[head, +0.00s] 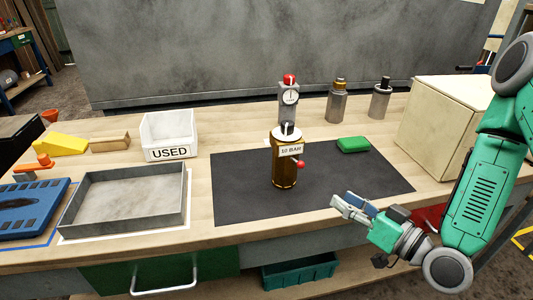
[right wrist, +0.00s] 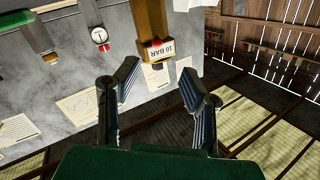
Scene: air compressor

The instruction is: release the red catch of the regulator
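The regulator's amber bowl (head: 285,172) stands upright on the dark mat (head: 237,190), with a "10 BAR" label on its upper part. The red catch (head: 300,164) sticks out on the right side of the bowl. My right gripper (head: 345,203) is to the right and in front of the bowl, apart from it. In the right wrist view, its two fingers (right wrist: 160,90) are spread with nothing between them. The amber body (right wrist: 151,20) shows beyond them, inverted, with the label and a red part near it. My left gripper is not in view.
A gauge unit with a red cap (head: 290,94) and two grey cylinders (head: 337,105) stand behind. A green block (head: 353,145) lies on the mat. A "USED" bin (head: 168,135) and grey tray (head: 125,200) are at left.

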